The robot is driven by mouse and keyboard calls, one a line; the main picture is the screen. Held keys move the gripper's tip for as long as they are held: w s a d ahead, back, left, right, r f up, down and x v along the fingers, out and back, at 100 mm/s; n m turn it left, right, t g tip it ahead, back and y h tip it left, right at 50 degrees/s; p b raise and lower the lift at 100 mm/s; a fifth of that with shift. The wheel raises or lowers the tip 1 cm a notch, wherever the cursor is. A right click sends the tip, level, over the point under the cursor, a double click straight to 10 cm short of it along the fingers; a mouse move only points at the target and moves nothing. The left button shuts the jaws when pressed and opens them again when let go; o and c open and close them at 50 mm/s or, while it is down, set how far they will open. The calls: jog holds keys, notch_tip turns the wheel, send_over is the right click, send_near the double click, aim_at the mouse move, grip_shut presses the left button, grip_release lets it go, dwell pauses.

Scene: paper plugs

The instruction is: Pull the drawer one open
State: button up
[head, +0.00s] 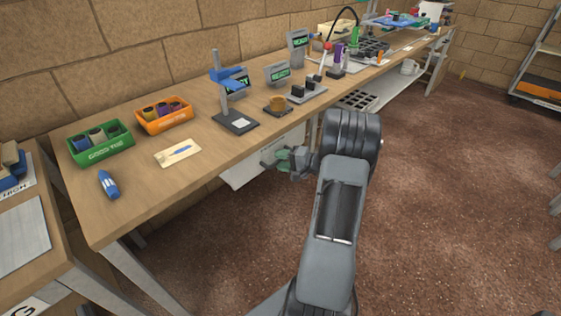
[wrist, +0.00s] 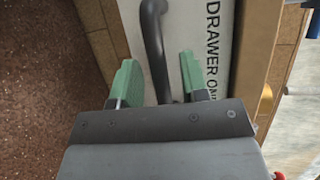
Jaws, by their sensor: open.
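Drawer one (wrist: 205,20) has a white front with black lettering reading "DRAWER ON", the rest cut off by my gripper. Its dark curved bar handle (wrist: 153,35) runs down the left part of the front in the wrist view. My gripper (wrist: 157,62) is open, with one green finger on each side of the handle's lower end. I cannot tell whether either finger touches it. In the head view my gripper (head: 284,159) is beside a white drawer front (head: 248,172) under the bench edge; my arm and gripper hide part of it, and the handle cannot be made out there.
A lower shelf (head: 385,88) is farther right. The brown floor (head: 440,200) to the right is clear.

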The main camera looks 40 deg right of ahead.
jog(key=shift+w+a, duration=0.15)
jog(key=shift+w, duration=0.1)
grip_shut()
dwell(0.3)
